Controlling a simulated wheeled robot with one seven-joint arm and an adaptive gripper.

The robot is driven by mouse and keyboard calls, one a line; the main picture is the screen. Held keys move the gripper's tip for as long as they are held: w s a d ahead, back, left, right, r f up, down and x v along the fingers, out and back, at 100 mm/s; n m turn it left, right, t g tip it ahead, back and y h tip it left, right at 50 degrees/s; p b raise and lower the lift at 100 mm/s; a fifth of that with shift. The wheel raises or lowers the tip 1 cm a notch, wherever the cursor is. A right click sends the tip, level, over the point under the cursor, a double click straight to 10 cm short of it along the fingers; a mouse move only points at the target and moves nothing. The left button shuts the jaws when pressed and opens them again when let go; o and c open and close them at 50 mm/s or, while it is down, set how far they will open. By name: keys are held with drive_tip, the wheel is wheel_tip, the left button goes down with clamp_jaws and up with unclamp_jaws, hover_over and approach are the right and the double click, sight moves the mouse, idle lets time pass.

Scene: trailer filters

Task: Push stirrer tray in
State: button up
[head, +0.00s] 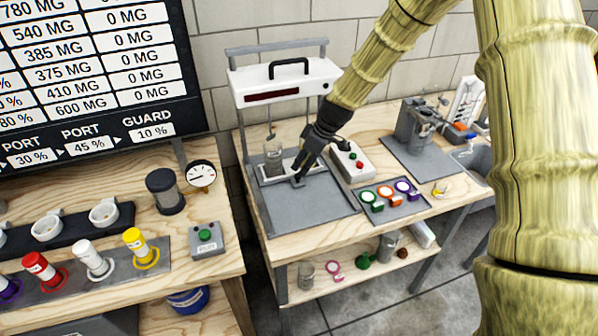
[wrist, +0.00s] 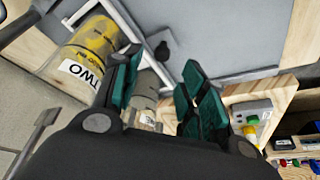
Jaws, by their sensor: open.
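The stirrer stand (head: 285,82) has a white head with a black handle, on a grey frame. Below it a pale-rimmed tray (head: 268,181) carries a glass jar (head: 272,160) at its left. In the wrist view a yellow-banded jar labelled TWO (wrist: 92,50) stands beside the white rim of the tray (wrist: 128,22). My gripper (head: 299,175) is at the tray's front right part; I cannot tell whether it touches. In the wrist view its teal-padded fingers (wrist: 162,62) are apart with nothing held. A greyish jar (wrist: 147,85) shows beyond the gap.
A grey mat (head: 305,212) lies clear in front of the tray. A control box (head: 352,163) with red and green buttons stands to the right. Coloured rings lie on a grey plate (head: 380,210). A lower shelf (head: 360,275) holds several items.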

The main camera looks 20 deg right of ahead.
sight(298, 175)
drive_tip(key=shift+f, duration=0.9)
drive_tip(key=shift+p+x, duration=0.65)
drive_tip(key=shift+x, duration=1.5)
drive_tip(key=shift+a, duration=0.15)
clamp_jaws()
